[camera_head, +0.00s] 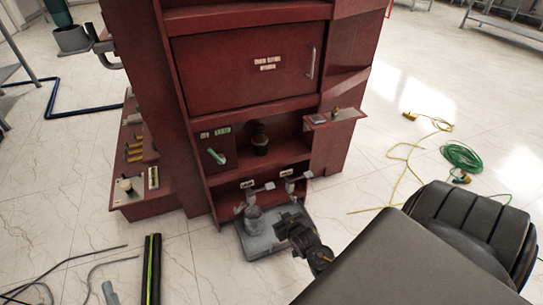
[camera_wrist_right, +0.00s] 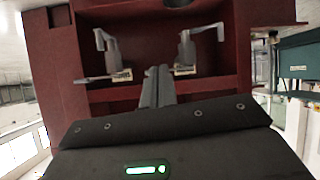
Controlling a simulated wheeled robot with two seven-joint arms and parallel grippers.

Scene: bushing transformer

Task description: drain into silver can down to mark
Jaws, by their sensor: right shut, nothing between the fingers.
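The silver can (camera_head: 254,219) stands on a grey tray (camera_head: 262,249) at the foot of the red cabinet (camera_head: 245,60), below the left one of two grey taps (camera_head: 240,207). The other tap (camera_head: 290,187) is to its right. Both taps also show in the right wrist view, one on the left (camera_wrist_right: 112,52) and one on the right (camera_wrist_right: 187,48). My right gripper (camera_head: 281,229) is shut and empty, just right of the can. In the wrist view its fingers (camera_wrist_right: 158,86) point between the taps. The liquid level and any mark cannot be made out.
A green handle (camera_head: 216,156) and a dark fitting (camera_head: 260,138) sit in the recess above the taps. Cables (camera_head: 400,165) and a green hose coil (camera_head: 462,156) lie on the floor. A dark pole (camera_head: 151,270) is at front left.

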